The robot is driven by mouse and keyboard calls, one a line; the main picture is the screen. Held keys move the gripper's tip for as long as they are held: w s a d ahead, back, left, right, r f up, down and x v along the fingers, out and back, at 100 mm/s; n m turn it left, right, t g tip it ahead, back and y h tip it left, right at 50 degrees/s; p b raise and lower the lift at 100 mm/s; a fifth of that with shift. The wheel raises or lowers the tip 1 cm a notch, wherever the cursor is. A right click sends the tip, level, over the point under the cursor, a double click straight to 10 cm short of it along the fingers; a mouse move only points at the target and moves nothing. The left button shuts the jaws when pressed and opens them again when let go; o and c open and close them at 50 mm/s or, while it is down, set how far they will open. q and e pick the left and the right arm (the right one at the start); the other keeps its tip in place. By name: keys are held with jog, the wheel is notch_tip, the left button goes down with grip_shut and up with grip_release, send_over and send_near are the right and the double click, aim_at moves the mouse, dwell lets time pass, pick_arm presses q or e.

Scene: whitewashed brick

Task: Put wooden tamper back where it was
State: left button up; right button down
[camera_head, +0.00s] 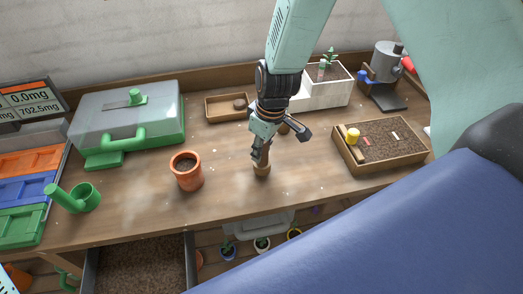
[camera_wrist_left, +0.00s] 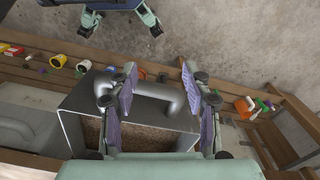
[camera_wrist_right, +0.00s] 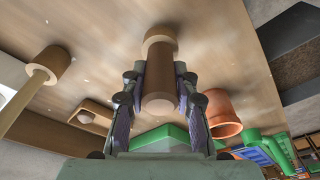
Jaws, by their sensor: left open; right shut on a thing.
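The wooden tamper (camera_head: 262,170) is upright in my right gripper (camera_head: 260,150), over the front middle of the table. In the right wrist view the tamper (camera_wrist_right: 158,85) sits between the two shut fingers (camera_wrist_right: 160,95), its wide round end pointing away to the tabletop. I cannot tell whether that end touches the table. My left gripper (camera_wrist_left: 158,90) is open, with a grey bar handle (camera_wrist_left: 160,97) between its fingers, at a box-like drawer of soil (camera_wrist_left: 125,133). I cannot tell whether the fingers touch the handle. The left gripper is outside the head view.
A terracotta pot (camera_head: 187,171) stands left of the tamper, a soil tray (camera_head: 345,156) right. A small wooden tray (camera_head: 213,116) and white planter (camera_head: 325,98) stand behind; a green toolbox (camera_head: 130,118) is at left. Another wooden piece (camera_wrist_right: 48,65) shows in the right wrist view.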

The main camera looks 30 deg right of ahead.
jog(key=shift+f, duration=0.7)
jog(key=shift+w+a+f, duration=0.1)
jog(key=shift+w+a, duration=0.15)
jog(key=shift+w, duration=0.1)
jog(key=shift+s+f, duration=0.15)
jog(key=shift+f, duration=0.05)
jog(key=c, duration=1.3)
grip_release()
jog(key=shift+s+d+r, duration=0.1)
jog(key=shift+s+d, duration=0.05)
jog(key=shift+d, duration=0.1)
jog(key=shift+o, duration=1.3)
jog(key=shift+w+a, duration=0.15)
jog(key=shift+w, duration=0.05)
